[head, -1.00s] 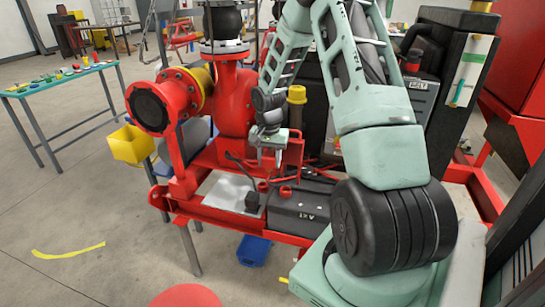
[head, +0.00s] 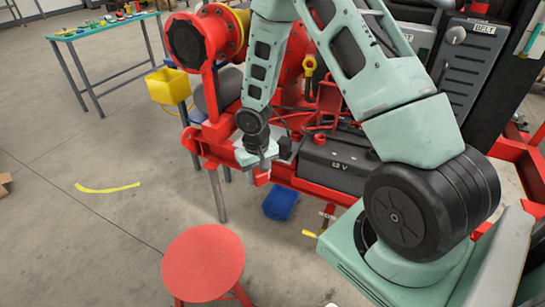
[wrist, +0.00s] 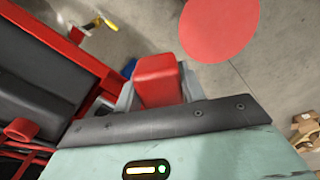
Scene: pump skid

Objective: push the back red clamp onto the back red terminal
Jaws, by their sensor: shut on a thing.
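My gripper (head: 258,170) is shut on a red clamp. In the wrist view the red clamp (wrist: 157,80) sits between the two grey fingers of my gripper (wrist: 156,92). In the head view the gripper hangs in the air left of the black 12 V battery (head: 338,163), by the end of the red frame. The battery's black side also shows in the wrist view (wrist: 38,68). A small red piece (head: 319,138) stands on the battery top; I cannot tell whether it is a terminal or a clamp. The back red terminal cannot be made out clearly.
The red skid frame (head: 312,188) runs around the battery. A blue bin (head: 281,203) lies on the floor below, and a red stool (head: 204,262) stands in front. A yellow bin (head: 168,86) is at the left. Red pump pipework (head: 187,42) rises behind. Open floor lies left.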

